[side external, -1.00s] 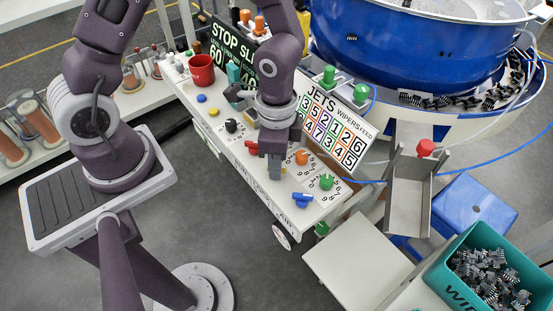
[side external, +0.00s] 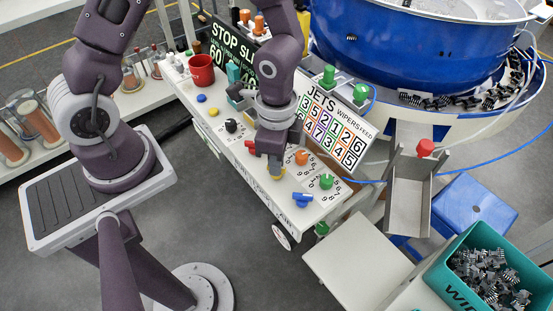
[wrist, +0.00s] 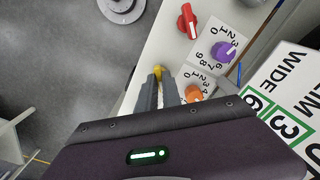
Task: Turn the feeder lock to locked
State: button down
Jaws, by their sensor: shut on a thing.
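My gripper (side external: 274,168) points down at the white control panel (side external: 225,137). In the wrist view its two grey fingers (wrist: 158,80) are close together on a small yellow handle (wrist: 158,71). A bit of this yellow handle (side external: 279,175) also shows below my gripper in the side view. It sits in a row between a red handle (wrist: 187,21) and a blue handle (side external: 302,199). No label naming the feeder lock is readable, and the yellow handle's pointing direction is mostly hidden by the fingers.
Numbered dials with a purple knob (wrist: 223,51), an orange knob (side external: 301,158) and a green knob (side external: 326,181) are close to my gripper. The jets sign (side external: 333,126) stands behind them. A red mug (side external: 201,70) stands farther back left. A teal bin (side external: 455,284) holds parts at right.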

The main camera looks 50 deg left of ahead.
jog(key=m, duration=1.2)
jog(key=shift+m, duration=2.3)
jog(key=c, duration=1.5)
grip_release()
notch_tip(320, 180, up, 7)
jog(key=shift+r, duration=0.1)
